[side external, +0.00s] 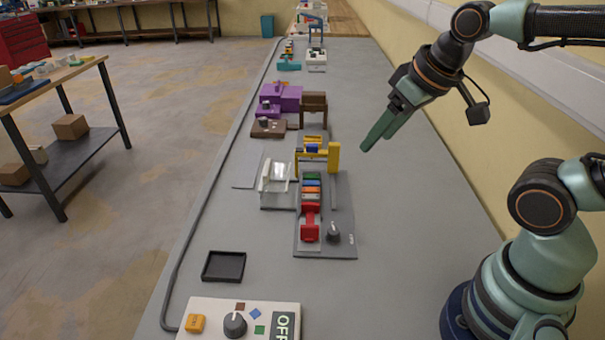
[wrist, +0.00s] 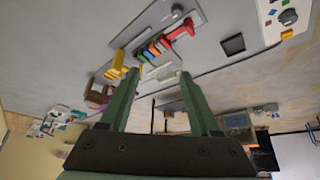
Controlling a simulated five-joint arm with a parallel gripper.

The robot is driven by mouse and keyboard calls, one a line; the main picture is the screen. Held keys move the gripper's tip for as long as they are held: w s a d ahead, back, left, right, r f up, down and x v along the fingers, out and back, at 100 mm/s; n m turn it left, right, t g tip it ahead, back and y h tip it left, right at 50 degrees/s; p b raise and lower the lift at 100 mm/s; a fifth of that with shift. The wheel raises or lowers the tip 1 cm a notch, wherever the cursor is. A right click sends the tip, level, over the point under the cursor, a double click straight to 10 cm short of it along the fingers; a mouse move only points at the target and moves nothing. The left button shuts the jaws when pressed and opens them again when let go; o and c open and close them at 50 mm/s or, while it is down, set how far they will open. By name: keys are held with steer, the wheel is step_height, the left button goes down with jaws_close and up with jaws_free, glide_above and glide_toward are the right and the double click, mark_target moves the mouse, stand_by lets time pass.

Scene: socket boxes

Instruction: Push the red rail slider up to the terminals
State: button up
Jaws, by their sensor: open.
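The red rail slider (side external: 310,224) sits on a grey base plate (side external: 338,213), at the near end of a row of coloured terminals (side external: 311,186). A gap between slider and terminals is too small to judge. In the wrist view the slider (wrist: 181,31) lies at the upper middle, with the terminals (wrist: 155,49) to its lower left. My gripper (side external: 376,141) is open and empty, raised above the bench, to the right of and beyond the slider. Its two green fingers (wrist: 159,75) are spread apart in the wrist view and touch nothing.
A yellow frame (side external: 333,157) stands at the far end of the terminals. A dark knob (side external: 333,232) is right of the slider. A clear-lidded white box (side external: 276,183) is to the left. A black tray (side external: 224,266) and control box (side external: 240,320) are nearer. The bench's right side is clear.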

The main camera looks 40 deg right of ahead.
steer(key=m+g, duration=0.6)
steer(key=m, duration=0.3)
glide_above(310, 228)
step_height(310, 228, down, 11)
step_height(310, 228, down, 12)
steer(key=shift+f, duration=0.2)
steer(key=shift+c, duration=0.3)
jaws_close()
stand_by(0.7)
